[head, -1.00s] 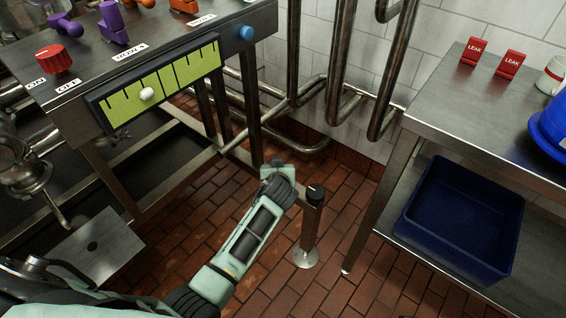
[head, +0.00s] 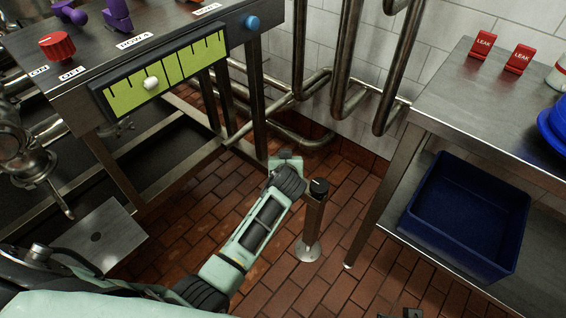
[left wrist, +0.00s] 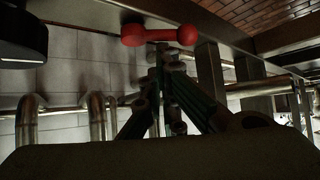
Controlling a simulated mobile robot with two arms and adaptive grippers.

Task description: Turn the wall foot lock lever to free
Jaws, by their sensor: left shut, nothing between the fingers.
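A red lever (left wrist: 160,34) with a round knob at its end shows at the top of the left wrist view, lying across the picture. My left gripper (left wrist: 166,62) is shut and empty, its fingertips just below the lever in that view; I cannot tell whether they touch it. In the head view my left arm reaches down beside a short floor post (head: 312,225) with a black cap (head: 319,187). The arm hides the gripper's fingers and the red lever there. Dark tips at the bottom edge may be my right gripper (head: 400,313), mostly out of frame.
A steel bench with a green gauge panel (head: 195,66) and a red knob (head: 57,45) stands at left. Steel pipes (head: 345,70) run along the tiled wall. A steel table (head: 450,105) at right has a blue bin (head: 465,215) on its lower shelf. Brick floor is open between.

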